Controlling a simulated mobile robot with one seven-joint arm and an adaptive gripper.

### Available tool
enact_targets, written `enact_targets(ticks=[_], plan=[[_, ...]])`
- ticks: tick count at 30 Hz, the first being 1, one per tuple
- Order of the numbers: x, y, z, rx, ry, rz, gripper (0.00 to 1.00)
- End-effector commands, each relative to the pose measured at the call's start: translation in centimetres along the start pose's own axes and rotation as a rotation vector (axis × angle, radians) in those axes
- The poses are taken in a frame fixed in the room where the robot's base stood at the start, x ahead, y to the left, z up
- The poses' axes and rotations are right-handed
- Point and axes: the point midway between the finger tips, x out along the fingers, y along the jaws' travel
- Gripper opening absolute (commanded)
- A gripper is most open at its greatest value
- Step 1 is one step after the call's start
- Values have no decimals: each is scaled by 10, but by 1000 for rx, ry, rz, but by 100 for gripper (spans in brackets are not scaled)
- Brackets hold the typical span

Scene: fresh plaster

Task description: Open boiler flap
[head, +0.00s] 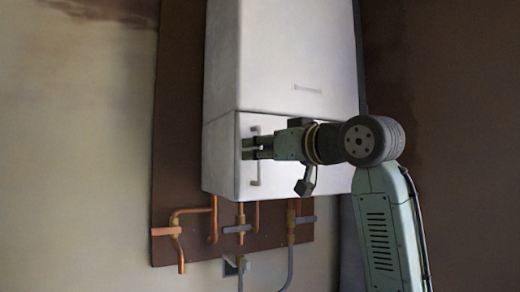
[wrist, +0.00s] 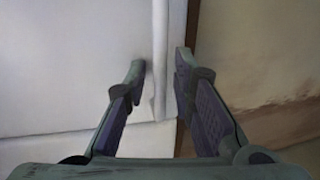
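The white boiler (head: 300,50) hangs on a brown board. Its lower front flap (head: 325,165) looks closed, flush with the upper body. A vertical bar handle (head: 257,175) sits near the flap's left edge; its middle is hidden behind my gripper. My gripper (head: 247,148) reaches in from the right, level with the handle's middle. In the wrist view my gripper's two fingers (wrist: 158,68) are apart, with the pale handle (wrist: 160,85) appearing between them. I see no firm contact on either side. The flap's white face (wrist: 70,70) fills the left of that view.
Copper pipes (head: 213,220) and valves hang below the boiler. The brown backing board (head: 178,120) extends left of it, then bare plaster wall (head: 80,150). A dark brown wall (head: 450,130) stands to the right behind my arm.

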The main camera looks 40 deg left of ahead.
Motion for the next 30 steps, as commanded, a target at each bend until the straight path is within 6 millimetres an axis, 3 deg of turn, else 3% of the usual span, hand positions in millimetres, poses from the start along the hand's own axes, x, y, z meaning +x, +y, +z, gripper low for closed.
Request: enact_targets(ticks=[9, 30], plan=[[0, 0, 0, 0, 0, 0, 0], [-1, 0, 0, 0, 0, 0, 0]])
